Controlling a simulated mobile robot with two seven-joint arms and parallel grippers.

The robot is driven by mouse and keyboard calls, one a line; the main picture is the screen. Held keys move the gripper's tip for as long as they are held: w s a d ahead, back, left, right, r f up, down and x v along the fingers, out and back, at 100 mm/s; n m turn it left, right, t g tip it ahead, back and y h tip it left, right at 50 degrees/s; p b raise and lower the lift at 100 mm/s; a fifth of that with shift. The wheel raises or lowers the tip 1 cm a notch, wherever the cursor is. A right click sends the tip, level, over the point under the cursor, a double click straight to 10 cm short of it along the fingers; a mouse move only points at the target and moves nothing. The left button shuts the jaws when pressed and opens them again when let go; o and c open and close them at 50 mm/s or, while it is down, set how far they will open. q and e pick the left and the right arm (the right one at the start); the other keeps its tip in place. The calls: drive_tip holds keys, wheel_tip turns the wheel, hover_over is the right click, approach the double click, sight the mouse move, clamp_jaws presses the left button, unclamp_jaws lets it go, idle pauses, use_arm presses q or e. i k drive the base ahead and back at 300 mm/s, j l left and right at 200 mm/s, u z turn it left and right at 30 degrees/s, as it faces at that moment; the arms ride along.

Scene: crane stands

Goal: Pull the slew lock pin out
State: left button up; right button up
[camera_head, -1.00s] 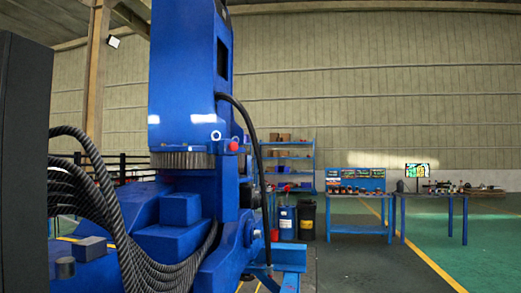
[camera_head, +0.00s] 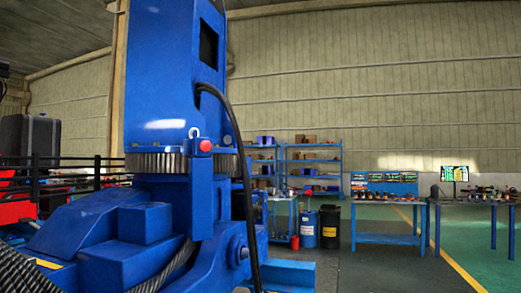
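The blue crane column (camera_head: 172,75) stands at the left of centre in the head view. A toothed slew ring (camera_head: 158,162) circles its foot above the blue base. A small pin with a red end (camera_head: 205,146), which looks like the slew lock pin, sits in a blue bracket at the ring's right side. A pale ring (camera_head: 193,132) shows just above it. How deep the pin sits is too small to tell. Neither of my grippers is in view.
A black hose (camera_head: 243,190) hangs along the column's right side. Ribbed hoses (camera_head: 160,275) cross the lower left. Blue shelves (camera_head: 312,160), a blue drum (camera_head: 308,230), a black bin (camera_head: 329,228) and workbenches (camera_head: 388,238) stand behind at the right. The floor (camera_head: 385,270) at the lower right is clear.

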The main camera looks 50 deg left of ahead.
sight(205, 145)
drive_tip(key=i+l+z, duration=0.15)
drive_tip(key=i, duration=0.95)
drive_tip(key=i+u, duration=0.2)
drive_tip(key=u, duration=0.15)
drive_tip(key=i+u, duration=0.2)
drive_tip(key=u, duration=0.15)
drive_tip(key=i+l+u, duration=0.1)
drive_tip(key=u, duration=0.25)
drive_tip(key=i+u, duration=0.15)
drive_tip(key=u, duration=0.25)
drive_tip(key=i+l+u, duration=0.1)
drive_tip(key=u, duration=0.25)
drive_tip(key=i+l+u, duration=0.15)
drive_tip(key=u, duration=0.25)
